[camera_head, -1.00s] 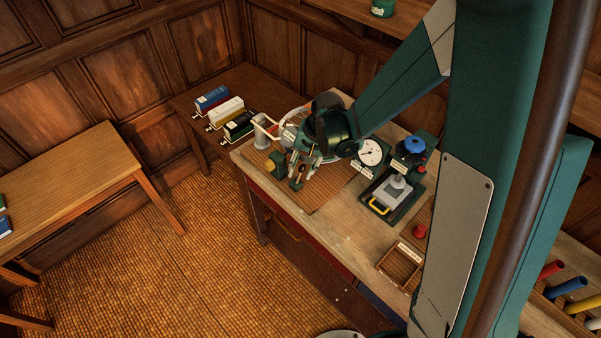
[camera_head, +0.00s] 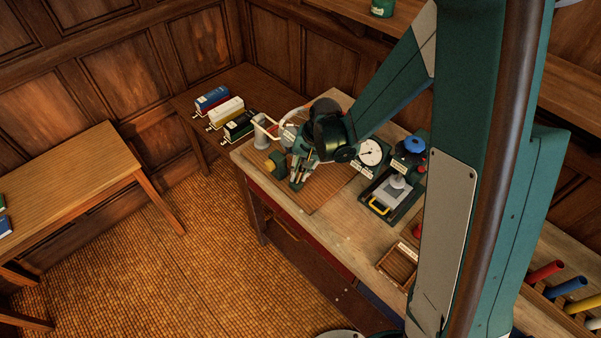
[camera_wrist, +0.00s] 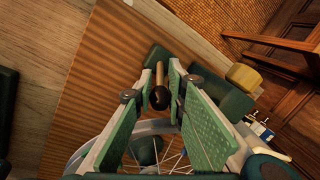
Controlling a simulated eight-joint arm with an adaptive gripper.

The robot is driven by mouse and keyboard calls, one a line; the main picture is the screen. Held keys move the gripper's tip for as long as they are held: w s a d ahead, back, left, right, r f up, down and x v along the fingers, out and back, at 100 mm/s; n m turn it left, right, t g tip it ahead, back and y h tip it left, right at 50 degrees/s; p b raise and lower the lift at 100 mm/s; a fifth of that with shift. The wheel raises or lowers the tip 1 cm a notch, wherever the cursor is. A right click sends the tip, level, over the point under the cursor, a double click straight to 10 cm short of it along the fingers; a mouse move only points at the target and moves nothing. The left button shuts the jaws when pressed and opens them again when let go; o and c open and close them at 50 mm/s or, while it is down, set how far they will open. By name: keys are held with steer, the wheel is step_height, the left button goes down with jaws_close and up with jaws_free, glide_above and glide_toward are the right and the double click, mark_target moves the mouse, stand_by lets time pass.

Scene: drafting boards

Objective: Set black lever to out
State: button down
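A black ball knob (camera_wrist: 159,98) on a short shaft (camera_wrist: 159,73), seemingly the black lever, shows in the wrist view between my fingers. My gripper (camera_wrist: 161,76) is open, with one green-padded finger on each side of the knob and a gap visible around it. I cannot tell whether either finger touches it. In the head view my gripper (camera_head: 299,175) points down over the device at the left end of the bench, and my wrist hides most of that device and the lever. A dark green block (camera_wrist: 222,98) of the device lies right of my fingers.
A spoked wheel (camera_wrist: 170,157) lies under my fingers, and a brass-coloured cylinder (camera_wrist: 243,76) stands beside the green block. In the head view a dial gauge (camera_head: 370,152), a press with a yellow handle (camera_head: 379,208) and a wooden tray (camera_head: 398,267) stand to the right.

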steer(key=shift+s+a+t+h+b, duration=0.15)
steer(key=shift+t+h+b, duration=0.15)
steer(key=shift+b, duration=0.05)
steer(key=shift+s+a+r+t+h+b, duration=0.1)
steer(key=shift+s+a+t+h+b, duration=0.4)
steer(key=shift+t+h+b, duration=0.7)
steer(key=shift+s+a+n+t+h+b, duration=0.45)
steer(key=shift+t+h+b, duration=0.55)
steer(key=shift+b, duration=0.95)
steer(key=shift+r, duration=0.1)
steer(key=c, duration=2.4)
jaws_free()
steer(key=shift+o, duration=0.2)
steer(key=shift+s+a+r, duration=0.1)
steer(key=shift+s+r, duration=0.05)
steer(key=v, duration=1.1)
steer(key=shift+s+r, duration=0.25)
